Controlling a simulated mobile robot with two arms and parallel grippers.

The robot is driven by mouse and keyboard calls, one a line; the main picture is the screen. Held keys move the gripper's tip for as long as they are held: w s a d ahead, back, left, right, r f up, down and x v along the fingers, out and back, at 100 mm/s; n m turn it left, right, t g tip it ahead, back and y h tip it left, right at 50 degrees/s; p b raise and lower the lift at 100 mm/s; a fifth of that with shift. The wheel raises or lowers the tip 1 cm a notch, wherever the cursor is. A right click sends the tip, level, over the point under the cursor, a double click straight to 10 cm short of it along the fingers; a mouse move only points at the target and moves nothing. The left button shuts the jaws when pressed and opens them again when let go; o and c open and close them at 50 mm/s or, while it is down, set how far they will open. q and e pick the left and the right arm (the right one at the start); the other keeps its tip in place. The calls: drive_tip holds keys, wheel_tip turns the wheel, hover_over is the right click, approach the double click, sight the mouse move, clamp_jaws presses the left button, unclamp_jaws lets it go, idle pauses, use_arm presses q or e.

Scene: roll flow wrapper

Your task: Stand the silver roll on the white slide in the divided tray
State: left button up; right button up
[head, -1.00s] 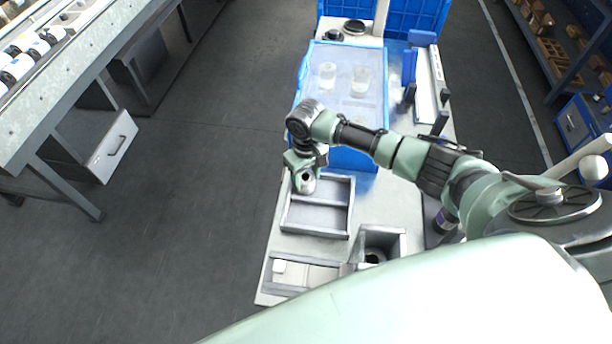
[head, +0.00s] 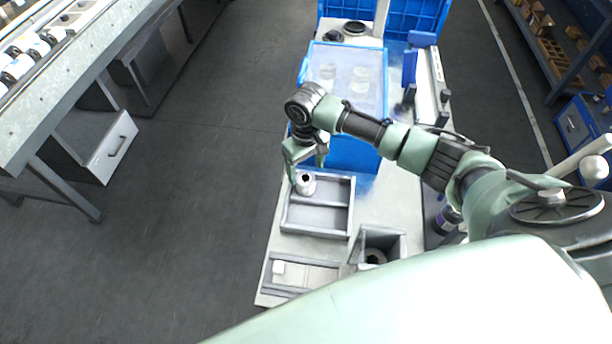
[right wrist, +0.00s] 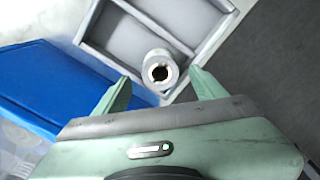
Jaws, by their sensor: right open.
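The silver roll (head: 306,183) stands upright, its dark-centred hollow end facing up, in the left part of the back compartment of the grey divided tray (head: 318,235). It also shows in the right wrist view (right wrist: 160,68), in front of the gap between the fingers. My right gripper (head: 307,163) is open and empty just above and behind the roll, with clear space between the roll and both fingers in the wrist view (right wrist: 162,92). My left gripper is out of view.
A blue crate (head: 352,155) with a cloudy cover and several pale round items stands behind the tray. The tray's front compartment (head: 318,218) is empty.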

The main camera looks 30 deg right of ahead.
sight(306, 179)
wheel_tip(306, 179, up, 8)
drive_tip(key=shift+f, duration=0.2)
drive_tip(key=shift+f, duration=0.15)
